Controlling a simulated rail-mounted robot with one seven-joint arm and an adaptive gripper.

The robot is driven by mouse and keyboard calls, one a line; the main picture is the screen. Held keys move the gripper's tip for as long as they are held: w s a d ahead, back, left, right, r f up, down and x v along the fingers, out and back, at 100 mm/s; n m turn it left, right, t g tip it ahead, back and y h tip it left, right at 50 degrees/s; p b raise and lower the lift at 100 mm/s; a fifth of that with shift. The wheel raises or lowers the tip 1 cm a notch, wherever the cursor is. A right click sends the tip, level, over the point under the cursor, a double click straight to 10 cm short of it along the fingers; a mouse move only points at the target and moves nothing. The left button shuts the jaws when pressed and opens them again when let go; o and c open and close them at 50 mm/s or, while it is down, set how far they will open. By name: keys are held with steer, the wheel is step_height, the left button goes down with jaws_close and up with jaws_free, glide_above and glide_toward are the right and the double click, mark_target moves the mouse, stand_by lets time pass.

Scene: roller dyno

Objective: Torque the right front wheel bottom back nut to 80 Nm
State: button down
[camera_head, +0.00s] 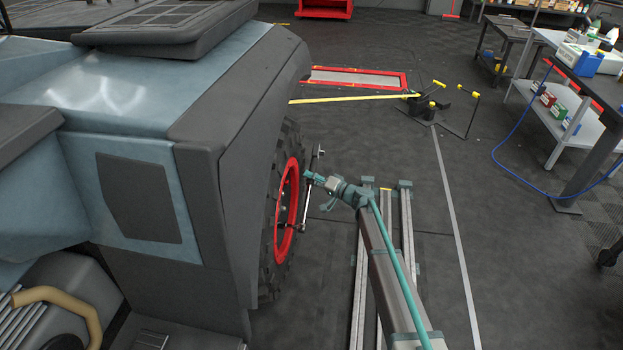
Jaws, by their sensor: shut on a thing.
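The right front wheel shows edge-on, with a black tyre (268,235) and a red rim (284,212), under the grey fender of the vehicle. My gripper (311,178) is just right of the rim and shut on a thin, dark wrench-like tool (306,208). The tool stands nearly upright beside the wheel. Its upper end (320,152) sticks out above the gripper. Its lower end (300,228) is close to the lower part of the rim. The wheel nuts are too small and too oblique to make out, so I cannot tell whether the tool sits on a nut.
The vehicle's blue-grey body (120,200) fills the left side. Parallel floor rails (408,240) run beside the wheel. A red-framed floor plate (355,79) and a black stand with yellow ends (425,105) lie beyond. Workbenches (585,110) stand at right; floor between is mostly clear.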

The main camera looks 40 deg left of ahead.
steer(key=shift+f, duration=0.2)
steer(key=shift+s+d+r+n+b, duration=0.15)
steer(key=shift+r+b, duration=0.15)
steer(key=shift+b, duration=0.4)
steer(key=shift+s+a+r+n+b, duration=0.15)
steer(key=shift+r+b, duration=0.15)
steer(key=shift+b, duration=0.35)
steer(key=shift+s+d+r+b, duration=0.15)
steer(key=shift+r+b, duration=0.15)
steer(key=shift+b, duration=0.25)
steer(key=shift+r+n+y+b, duration=0.3)
steer(key=shift+r+b, duration=0.15)
steer(key=shift+b, duration=0.1)
steer(key=shift+d, duration=0.25)
steer(key=shift+w+d+b, duration=0.35)
steer(key=shift+w+d, duration=0.1)
steer(key=shift+d, duration=0.35)
steer(key=shift+w+d+b, duration=0.3)
steer(key=shift+w+d, duration=0.15)
steer(key=shift+d, duration=0.3)
steer(key=shift+w+d, duration=0.1)
steer(key=shift+d, duration=0.1)
